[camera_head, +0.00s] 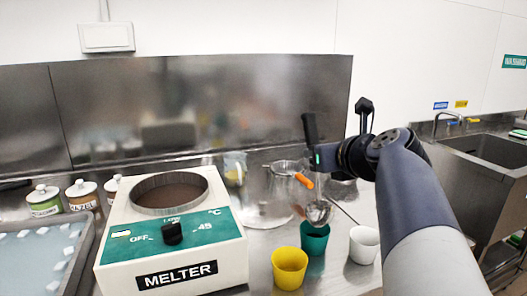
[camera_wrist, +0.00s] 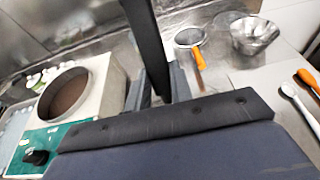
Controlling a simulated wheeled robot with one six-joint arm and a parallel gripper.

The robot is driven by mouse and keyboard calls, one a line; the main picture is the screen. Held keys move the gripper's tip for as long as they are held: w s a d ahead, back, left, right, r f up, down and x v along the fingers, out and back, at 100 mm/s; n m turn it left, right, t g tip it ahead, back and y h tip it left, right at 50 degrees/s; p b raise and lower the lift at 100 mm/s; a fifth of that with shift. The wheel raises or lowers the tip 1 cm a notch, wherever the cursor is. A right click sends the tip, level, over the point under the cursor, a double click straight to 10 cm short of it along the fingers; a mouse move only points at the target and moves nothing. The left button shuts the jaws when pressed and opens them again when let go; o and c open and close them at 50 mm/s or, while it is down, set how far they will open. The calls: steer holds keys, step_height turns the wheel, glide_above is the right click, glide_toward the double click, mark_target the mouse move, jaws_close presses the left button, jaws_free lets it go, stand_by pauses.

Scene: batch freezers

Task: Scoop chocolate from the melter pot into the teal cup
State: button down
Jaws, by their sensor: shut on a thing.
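My gripper (camera_head: 318,158) is shut on the black handle of a metal ladle (camera_head: 318,212). The handle stands nearly upright in the head view, and also shows between my fingers in the wrist view (camera_wrist: 146,40). The ladle's bowl hangs just over the teal cup (camera_head: 314,238), overlapping its rim in the picture; I cannot tell whether they touch or what the bowl holds. The cup's inside is hidden. The white melter (camera_head: 205,268) stands at the left, with brown chocolate in its round pot (camera_head: 171,191). The melter also shows in the wrist view (camera_wrist: 98,85).
A yellow cup (camera_head: 289,268) and a white cup (camera_head: 364,244) flank the teal cup. Behind are an orange-handled strainer (camera_wrist: 189,37) and a metal bowl (camera_wrist: 254,34). Lidded jars (camera_head: 83,195) and a tray (camera_head: 84,248) lie left; a sink (camera_head: 488,148) is right.

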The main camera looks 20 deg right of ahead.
steer(key=shift+w+r+p, duration=0.1)
steer(key=shift+r+p, duration=0.05)
steer(key=shift+p, duration=0.2)
steer(key=shift+w+p, duration=0.15)
steer(key=shift+p, duration=0.25)
steer(key=shift+w+g+p, duration=0.4)
steer(key=shift+g+p, duration=0.1)
steer(key=shift+p, duration=0.6)
steer(key=w+f+g+p, duration=0.7)
steer(key=w+g+p, duration=0.3)
steer(key=p, duration=2)
steer(key=shift+w+a+g+h+p, duration=0.2)
steer(key=shift+w+g+h+p, duration=0.1)
steer(key=shift+g, duration=0.8)
